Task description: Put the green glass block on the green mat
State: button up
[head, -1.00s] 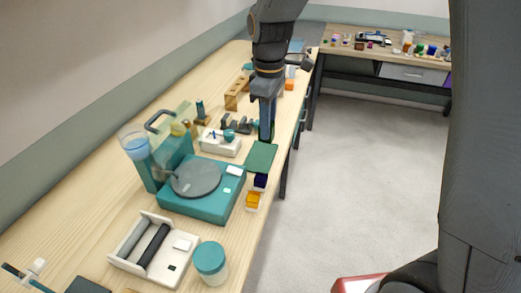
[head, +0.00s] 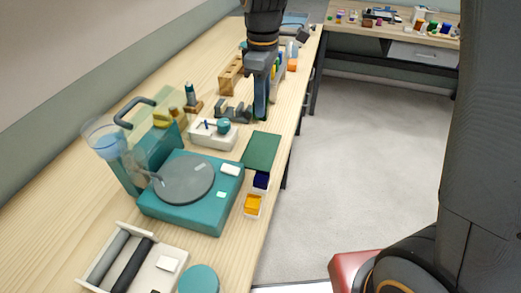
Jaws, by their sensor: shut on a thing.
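The green mat (head: 263,150) is a flat dark green square on the bench near its right edge, beside the teal machine. My gripper (head: 261,112) points down just behind the mat's far edge. It is shut on the green glass block (head: 261,106), which shows as a dark green upright piece between the fingers. The fingers and arm hide much of the block. The mat's visible surface is bare, and I cannot tell exactly how high the block is above the bench.
The teal machine with a grey disc (head: 187,180) stands left of the mat. Small boxes with dark blue (head: 261,180) and orange (head: 253,204) contents sit in front. A white scale-like unit (head: 213,134) and dark grey holder (head: 233,111) are left of the gripper. The bench edge is close on the right.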

jog(key=f+b, duration=0.1)
jog(key=w+f+b, duration=0.1)
jog(key=f+b, duration=0.1)
jog(key=shift+w+f, duration=0.35)
jog(key=p, duration=0.2)
send_over(262, 149)
notch_tip(262, 149, down, 10)
jog(key=shift+f, duration=0.1)
jog(key=shift+f, duration=0.1)
jog(key=o, duration=1)
jog(key=shift+c, duration=0.2)
notch_tip(262, 149, up, 12)
jog(key=b, duration=0.2)
jog(key=shift+r+b, duration=0.2)
jog(key=shift+b, duration=0.15)
jog(key=s+d+f+m, duration=0.4)
jog(key=s+d+m, duration=0.3)
jog(key=s+d+f+m+t, duration=0.1)
jog(key=s+d+f+m, duration=0.2)
jog(key=s+d+m, duration=0.4)
jog(key=shift+s+d+f, duration=0.35)
jog(key=shift+s+f, duration=0.05)
jog(key=shift+s, duration=0.25)
